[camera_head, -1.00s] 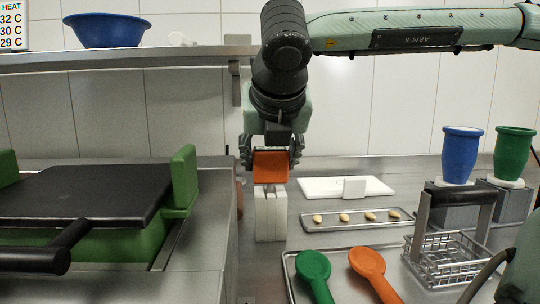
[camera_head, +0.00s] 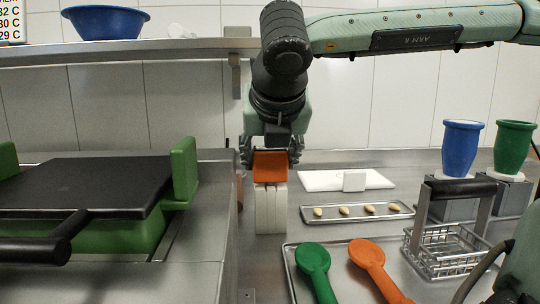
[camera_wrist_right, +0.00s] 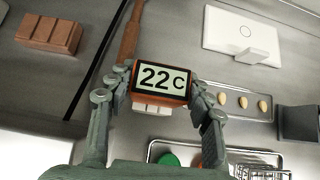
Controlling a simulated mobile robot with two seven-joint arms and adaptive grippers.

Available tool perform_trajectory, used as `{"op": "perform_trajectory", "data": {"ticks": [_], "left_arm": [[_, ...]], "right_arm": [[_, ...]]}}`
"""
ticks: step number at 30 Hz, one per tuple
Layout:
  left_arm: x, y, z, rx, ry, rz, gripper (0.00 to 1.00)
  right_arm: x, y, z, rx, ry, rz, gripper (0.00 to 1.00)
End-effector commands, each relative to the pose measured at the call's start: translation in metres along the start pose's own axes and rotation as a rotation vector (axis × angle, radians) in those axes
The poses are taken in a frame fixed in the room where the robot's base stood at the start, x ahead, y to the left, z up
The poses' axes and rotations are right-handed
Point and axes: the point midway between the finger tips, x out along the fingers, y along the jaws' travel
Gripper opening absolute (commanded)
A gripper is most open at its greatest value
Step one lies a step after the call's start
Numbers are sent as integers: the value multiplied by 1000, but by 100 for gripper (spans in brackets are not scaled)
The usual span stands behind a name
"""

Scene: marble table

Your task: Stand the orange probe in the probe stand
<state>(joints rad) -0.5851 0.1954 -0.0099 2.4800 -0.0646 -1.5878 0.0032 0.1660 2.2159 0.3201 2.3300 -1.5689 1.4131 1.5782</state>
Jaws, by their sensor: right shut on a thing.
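The orange probe (camera_head: 270,165) is held in my right gripper (camera_head: 270,160), which is shut on it. Its display reads 22C in the right wrist view (camera_wrist_right: 162,79). The white probe stand (camera_head: 270,212) stands upright directly below, and the probe's orange body appears to meet its top, with no clear gap between them. The probe's rod is hidden, seemingly inside the stand. A bit of the white stand shows under the probe in the right wrist view (camera_wrist_right: 158,107). My left gripper is not in view.
A green press with a black lid (camera_head: 90,186) stands left. Right are a small tray of tan pieces (camera_head: 335,216), a white board (camera_head: 318,181), a wire basket (camera_head: 445,260) and blue and green cups (camera_head: 461,150). Green and orange spoons (camera_head: 366,257) lie in front.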

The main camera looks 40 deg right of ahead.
Motion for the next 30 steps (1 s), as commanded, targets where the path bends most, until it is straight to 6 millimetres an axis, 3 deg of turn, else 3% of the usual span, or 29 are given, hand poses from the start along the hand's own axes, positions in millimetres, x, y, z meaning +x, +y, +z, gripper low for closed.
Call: {"op": "perform_trajectory", "data": {"ticks": [12,13,18,30], "left_arm": [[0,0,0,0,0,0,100],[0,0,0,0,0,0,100],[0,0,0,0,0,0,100],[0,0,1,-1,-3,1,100]], "right_arm": [[4,0,-5,-1,0,0,30],[4,0,-4,-1,0,0,55],[4,0,-4,-1,0,0,75],[-3,0,-4,-1,-2,0,75]]}}
